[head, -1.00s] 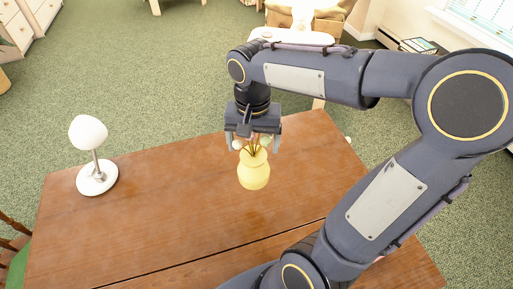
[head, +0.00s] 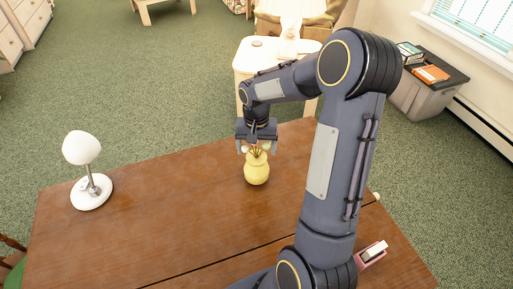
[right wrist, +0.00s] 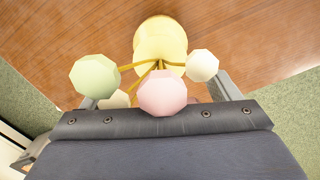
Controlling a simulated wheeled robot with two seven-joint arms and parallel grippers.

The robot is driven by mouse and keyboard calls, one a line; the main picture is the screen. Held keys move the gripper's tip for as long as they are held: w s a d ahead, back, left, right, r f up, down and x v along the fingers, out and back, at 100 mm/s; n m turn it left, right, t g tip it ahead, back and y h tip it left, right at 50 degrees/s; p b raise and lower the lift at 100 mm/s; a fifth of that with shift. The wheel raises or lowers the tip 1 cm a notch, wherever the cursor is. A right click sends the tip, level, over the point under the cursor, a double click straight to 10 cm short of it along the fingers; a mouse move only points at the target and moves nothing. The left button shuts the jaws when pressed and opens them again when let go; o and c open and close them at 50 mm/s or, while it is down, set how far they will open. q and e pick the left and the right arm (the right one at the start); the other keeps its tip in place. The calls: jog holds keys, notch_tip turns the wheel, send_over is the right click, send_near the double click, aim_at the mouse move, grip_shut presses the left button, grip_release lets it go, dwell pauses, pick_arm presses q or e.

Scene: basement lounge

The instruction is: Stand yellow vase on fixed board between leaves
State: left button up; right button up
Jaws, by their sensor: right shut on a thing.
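The yellow vase (head: 257,168) holds several pale flowers, and it also shows in the right wrist view (right wrist: 160,38). My right gripper (head: 257,149) points down from above and is shut on the vase at its upper part, around the flowers. The exact contact is hidden by the flowers and the gripper body. The vase looks upright over the far part of the brown wooden table (head: 170,190); I cannot tell whether its base touches the top. One dark seam crosses the table on the near side of the vase. My left gripper is not in view.
A white lamp (head: 90,190) stands at the table's left. A pink and white object (head: 371,252) lies near its right edge, beside my arm. A white side table (head: 245,65) and a grey bin (head: 428,95) stand beyond. The table's left middle is clear.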

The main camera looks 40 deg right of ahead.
jog(key=shift+f, duration=0.35)
jog(key=shift+f, duration=0.15)
jog(key=o, duration=1.6)
jog(key=shift+c, duration=0.2)
